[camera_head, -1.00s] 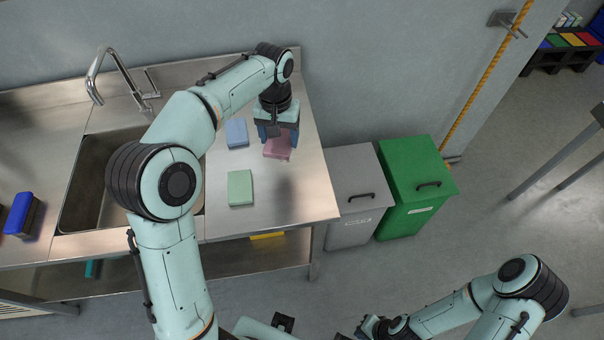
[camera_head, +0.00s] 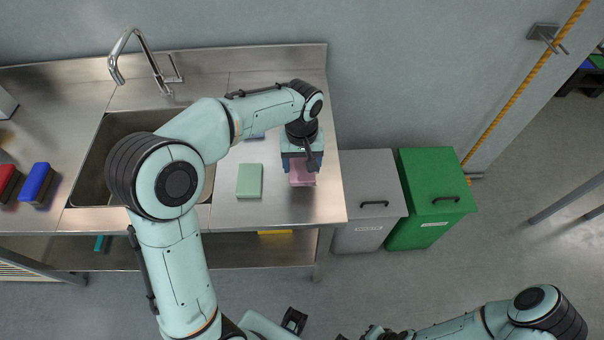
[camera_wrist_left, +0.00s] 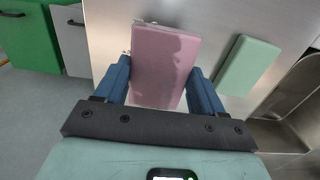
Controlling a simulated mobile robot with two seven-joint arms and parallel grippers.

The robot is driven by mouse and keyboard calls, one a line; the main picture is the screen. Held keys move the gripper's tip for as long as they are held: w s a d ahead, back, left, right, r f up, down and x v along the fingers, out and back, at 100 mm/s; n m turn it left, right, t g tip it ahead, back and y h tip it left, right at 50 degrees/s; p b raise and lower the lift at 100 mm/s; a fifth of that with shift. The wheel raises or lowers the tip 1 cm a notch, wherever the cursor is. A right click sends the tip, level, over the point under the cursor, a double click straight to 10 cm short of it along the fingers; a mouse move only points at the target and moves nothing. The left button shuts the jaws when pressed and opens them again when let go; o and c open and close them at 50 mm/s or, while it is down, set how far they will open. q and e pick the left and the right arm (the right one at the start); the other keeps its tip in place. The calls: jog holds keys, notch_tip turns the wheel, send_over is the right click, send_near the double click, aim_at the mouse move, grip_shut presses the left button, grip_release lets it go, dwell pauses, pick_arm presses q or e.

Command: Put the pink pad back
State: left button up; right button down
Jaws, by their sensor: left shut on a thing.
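My left gripper (camera_head: 302,168) points down over the right end of the steel counter, its blue fingers shut on the pink pad (camera_head: 301,177). In the left wrist view the pink pad (camera_wrist_left: 163,62) lies between the two fingers and looks nearer to the camera than the counter; its exact height is hard to tell. A green pad (camera_head: 249,181) lies flat on the counter to its left, and also shows in the left wrist view (camera_wrist_left: 248,66). A blue pad (camera_head: 256,136) is mostly hidden behind my left arm. My right gripper is not clearly visible at the bottom edge.
The counter (camera_head: 228,215) has a sink (camera_head: 95,185) and tap (camera_head: 138,50) at left. A grey bin (camera_head: 368,200) and a green bin (camera_head: 430,200) stand right of the counter.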

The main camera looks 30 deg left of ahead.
aim_at(302, 166)
pick_arm(q)
jog(key=shift+f, duration=2.4)
pick_arm(e)
jog(key=shift+s+f, duration=0.15)
jog(key=shift+f, duration=0.1)
pick_arm(q)
jog(key=shift+f, duration=0.1)
jog(key=shift+f+b, duration=0.15)
jog(key=shift+b, duration=0.2)
jog(key=o, duration=1)
pick_arm(e)
jog(key=shift+f, duration=0.1)
pick_arm(q)
jog(key=shift+r, duration=0.6)
notch_tip(302, 166, up, 11)
jog(key=shift+r+p, duration=0.15)
jog(key=shift+p, duration=0.75)
pick_arm(e)
jog(key=shift+w+r, duration=0.3)
jog(key=shift+r, duration=0.25)
jog(key=shift+w+r, duration=0.3)
jog(key=shift+r, duration=0.2)
